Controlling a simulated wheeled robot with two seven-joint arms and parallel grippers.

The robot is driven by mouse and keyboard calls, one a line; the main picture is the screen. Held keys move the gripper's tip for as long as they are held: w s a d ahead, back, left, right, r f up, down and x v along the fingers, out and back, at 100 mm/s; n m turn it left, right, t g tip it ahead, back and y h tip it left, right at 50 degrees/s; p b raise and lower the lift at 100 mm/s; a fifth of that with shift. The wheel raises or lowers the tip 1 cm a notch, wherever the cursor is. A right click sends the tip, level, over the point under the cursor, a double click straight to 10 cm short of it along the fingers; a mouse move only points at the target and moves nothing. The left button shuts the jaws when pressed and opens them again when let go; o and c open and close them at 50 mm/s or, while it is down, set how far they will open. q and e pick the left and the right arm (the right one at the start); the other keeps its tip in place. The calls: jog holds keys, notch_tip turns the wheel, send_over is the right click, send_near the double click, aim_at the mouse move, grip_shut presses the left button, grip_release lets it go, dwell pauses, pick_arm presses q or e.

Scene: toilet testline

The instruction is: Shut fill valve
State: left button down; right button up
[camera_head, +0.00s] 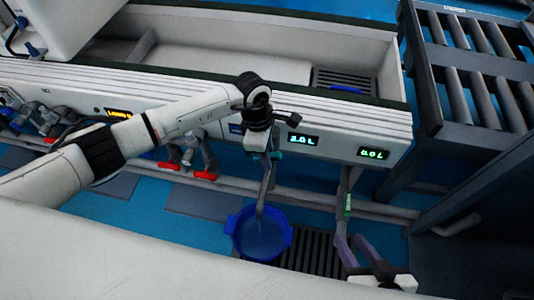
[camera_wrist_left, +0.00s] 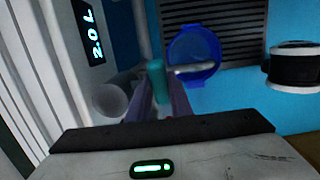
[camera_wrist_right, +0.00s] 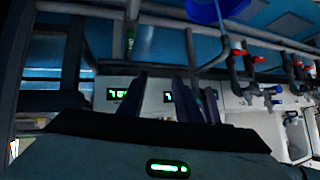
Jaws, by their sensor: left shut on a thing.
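My left gripper (camera_head: 270,165) reaches in to the front of the white testline below the 2.0 L display (camera_head: 302,139). It is shut on a teal valve handle (camera_wrist_left: 156,80), which shows between its fingers in the left wrist view. A grey pipe is beside the handle. A blue bucket (camera_head: 259,234) stands on the floor below, and a pale spout or stream enters it; I cannot tell which. My right gripper (camera_head: 358,252) is open and empty, low at the right of the bucket. A pipe with a green part (camera_head: 347,205) is behind it.
A second display (camera_head: 373,154) reads 0.0 L. Red-handled valves (camera_head: 205,175) line the pipework at left. A dark floor grate (camera_head: 313,252) lies beside the bucket. A roller conveyor (camera_head: 470,75) stands at right. A white surface fills the lower left foreground.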

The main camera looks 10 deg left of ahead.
pick_arm(q)
jog(key=shift+d+y, duration=0.1)
jog(key=shift+y, duration=0.7)
jog(key=shift+y+b, duration=0.4)
jog(key=shift+b, duration=0.1)
jog(key=shift+y, duration=0.3)
jog(key=shift+y+b, duration=1.1)
pick_arm(e)
jog(key=shift+w+a+f+n+g+y, duration=0.15)
jog(key=shift+w+a+f+n+g, duration=0.1)
jog(key=shift+w+a+f, duration=0.2)
jog(key=shift+w+a+f+n+g+y, duration=0.15)
jog(key=shift+w+a+f+g, duration=0.15)
jog(key=shift+f, duration=0.25)
jog(key=shift+a, duration=0.1)
pick_arm(q)
jog(key=c, duration=1.6)
grip_release()
